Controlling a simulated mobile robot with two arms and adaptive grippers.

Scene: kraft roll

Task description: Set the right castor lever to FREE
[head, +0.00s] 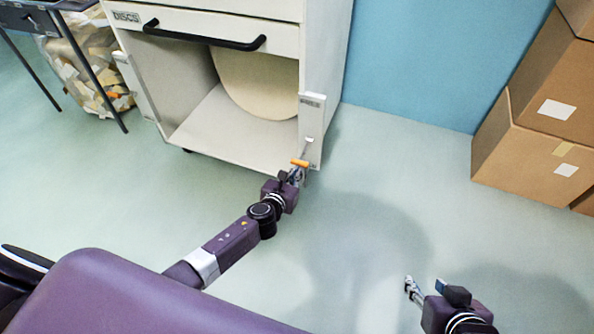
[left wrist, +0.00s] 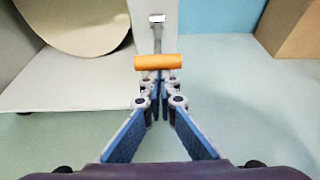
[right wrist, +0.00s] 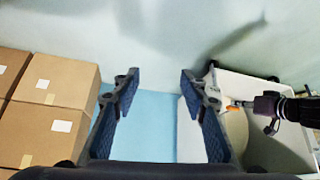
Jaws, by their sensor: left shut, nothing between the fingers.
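The right castor lever has an orange grip (head: 299,162) on a thin metal shaft, at the foot of the white cabinet's right front post (head: 312,125). In the left wrist view the orange grip (left wrist: 158,62) lies crosswise, its shaft (left wrist: 157,38) running up to a small bracket. My left gripper (head: 299,175) is shut and empty, with its tips (left wrist: 158,77) right at the near side of the grip; I cannot tell if they touch. Any marking on the post is too small to read. My right gripper (head: 409,283) is open and empty, well away from the lever (right wrist: 158,85).
The cabinet's drawer (head: 205,30) has a black handle and a DISCS label; a large round disc (head: 255,80) stands in the open bay below. Cardboard boxes (head: 540,145) stand at the right. A bag of scraps (head: 90,65) is at the left. The floor between is clear.

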